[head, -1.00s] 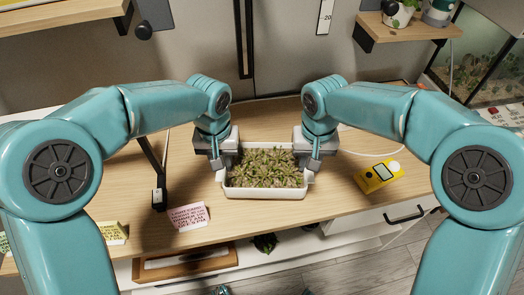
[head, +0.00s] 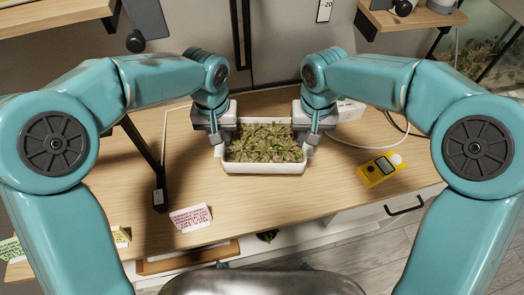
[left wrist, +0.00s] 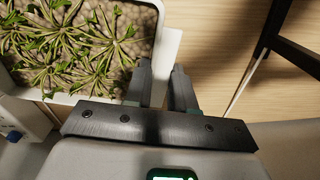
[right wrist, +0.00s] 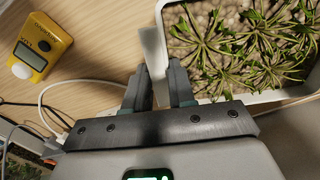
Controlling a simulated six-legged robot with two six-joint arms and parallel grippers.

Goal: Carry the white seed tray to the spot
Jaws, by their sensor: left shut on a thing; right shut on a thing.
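The white seed tray (head: 262,168), full of small green seedlings, is at the middle of the wooden table in the head view. My left gripper (head: 222,146) is shut on its left end, and my right gripper (head: 306,146) is shut on its right end. The left wrist view shows the left fingers (left wrist: 163,88) closed on a white tab at the tray's rim (left wrist: 132,92). The right wrist view shows the right fingers (right wrist: 158,88) closed on the tab at the other end. The tray looks level; whether it touches the table I cannot tell. I cannot make out a marked spot.
A yellow meter (head: 379,169) lies right of the tray, near a white cable (head: 375,150). A pink note (head: 190,217) and a black lamp stand (head: 158,198) are to the left. Bare wood (head: 300,197) lies in front of the tray.

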